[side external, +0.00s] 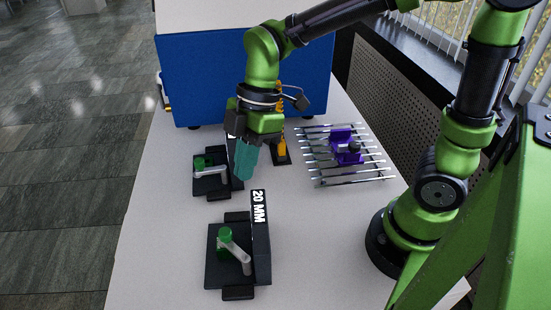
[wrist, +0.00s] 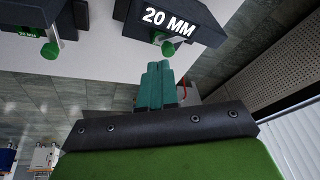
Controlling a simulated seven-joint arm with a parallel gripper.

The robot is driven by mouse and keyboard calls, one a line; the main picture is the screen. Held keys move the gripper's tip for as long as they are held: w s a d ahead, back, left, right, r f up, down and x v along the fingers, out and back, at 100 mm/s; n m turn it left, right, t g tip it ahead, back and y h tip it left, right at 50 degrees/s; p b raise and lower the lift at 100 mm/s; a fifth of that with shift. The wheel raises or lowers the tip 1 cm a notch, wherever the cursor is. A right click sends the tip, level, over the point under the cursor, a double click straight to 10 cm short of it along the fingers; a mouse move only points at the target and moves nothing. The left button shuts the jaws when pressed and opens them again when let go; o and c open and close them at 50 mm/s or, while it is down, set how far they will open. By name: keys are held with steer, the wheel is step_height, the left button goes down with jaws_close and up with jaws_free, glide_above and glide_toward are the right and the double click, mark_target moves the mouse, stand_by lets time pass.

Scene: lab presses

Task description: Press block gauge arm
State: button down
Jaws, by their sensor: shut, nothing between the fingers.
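Two black block gauges stand on the white table. The nearer gauge (side external: 262,240) has an upright plate marked "20 MM", a green knob (side external: 225,236) and a grey lever arm (side external: 236,252). It also shows at the top of the wrist view (wrist: 190,22). The farther gauge (side external: 212,186) has a green knob and a grey arm (side external: 210,172); my gripper partly hides its right side. My gripper (side external: 243,178), with teal fingers, is shut and empty. It hangs above the table, beside the farther gauge and behind the nearer one. The fingers show in the wrist view (wrist: 158,66).
A metal rod rack (side external: 345,172) with a purple object (side external: 345,146) stands to the right. An orange item (side external: 281,125) stands behind my gripper, partly hidden. A blue panel (side external: 200,75) closes off the back.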

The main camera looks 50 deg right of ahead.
steer(key=shift+a+r+n, duration=0.1)
steer(key=shift+r+n, duration=0.05)
steer(key=shift+n, duration=0.65)
steer(key=shift+a+r+n, duration=0.1)
steer(key=shift+n, duration=0.7)
glide_toward(236, 251)
steer(key=w+f, duration=0.1)
steer(key=f, duration=0.1)
steer(key=w+f, duration=0.1)
steer(key=w, duration=0.1)
steer(key=shift+d+f, duration=0.4)
